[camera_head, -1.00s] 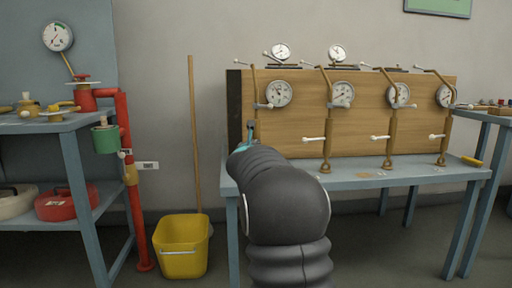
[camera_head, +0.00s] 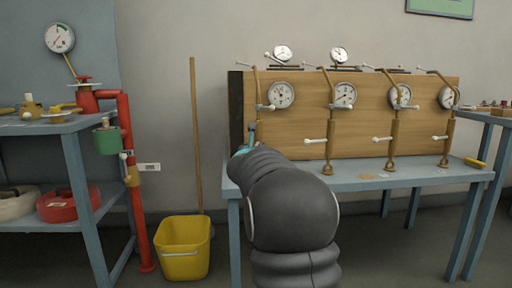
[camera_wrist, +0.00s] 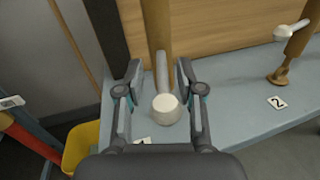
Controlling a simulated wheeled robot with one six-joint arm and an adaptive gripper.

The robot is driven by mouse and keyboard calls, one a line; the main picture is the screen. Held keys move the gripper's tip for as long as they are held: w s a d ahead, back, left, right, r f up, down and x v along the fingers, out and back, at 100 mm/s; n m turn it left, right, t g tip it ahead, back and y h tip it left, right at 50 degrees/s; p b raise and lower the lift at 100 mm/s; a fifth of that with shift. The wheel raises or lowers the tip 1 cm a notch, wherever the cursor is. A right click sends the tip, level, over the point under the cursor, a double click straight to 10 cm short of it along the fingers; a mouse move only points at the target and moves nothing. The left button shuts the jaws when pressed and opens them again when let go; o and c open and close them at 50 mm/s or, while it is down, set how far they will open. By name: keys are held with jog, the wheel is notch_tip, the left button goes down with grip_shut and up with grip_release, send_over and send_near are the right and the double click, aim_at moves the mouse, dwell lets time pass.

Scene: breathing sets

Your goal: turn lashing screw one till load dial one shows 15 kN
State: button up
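Lashing screw one (camera_wrist: 157,25) is the leftmost tan upright against the wooden board; its upper part also shows in the head view (camera_head: 256,88). Its white handle (camera_wrist: 166,108), a rod with a round knob, points toward the wrist camera. My gripper (camera_wrist: 159,72) is open, with one finger on each side of this handle and a visible gap at both sides. In the head view my arm hides the screw's lower part and most of the gripper. Load dial one (camera_head: 281,95) is the leftmost round white gauge on the board; its reading is too small to tell.
More tan screws with white handles (camera_head: 317,141) stand to the right on the blue-grey bench (camera_head: 365,183). The number 2 tag (camera_wrist: 277,102) lies by the second one. A yellow bucket (camera_head: 182,250) and red pipe (camera_head: 138,215) are at the left.

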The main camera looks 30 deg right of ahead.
jog(key=v, duration=1)
jog(key=shift+s+a, duration=0.25)
jog(key=s+d+f+m+g, duration=0.3)
jog(key=s+f+m+g, duration=0.2)
jog(key=s+f+m, duration=0.45)
jog(key=s+a+f+m+g+y+p, duration=0.25)
jog(key=s+a+m+g, duration=0.2)
jog(key=s+m, duration=0.45)
jog(key=s+a+f+m+y+p, duration=0.3)
jog(key=s+a+m+y, duration=0.4)
jog(key=s+a, duration=0.55)
jog(key=s+a+r+m+y+p, duration=0.1)
jog(key=s+a+r+p, duration=0.1)
jog(key=a, duration=0.3)
jog(key=s+a+r+t+y+p, duration=0.1)
jog(key=s+a+r+p, duration=0.2)
jog(key=a+r, duration=0.2)
jog(key=shift+s+a+m, duration=0.35)
jog(key=shift+a, duration=0.25)
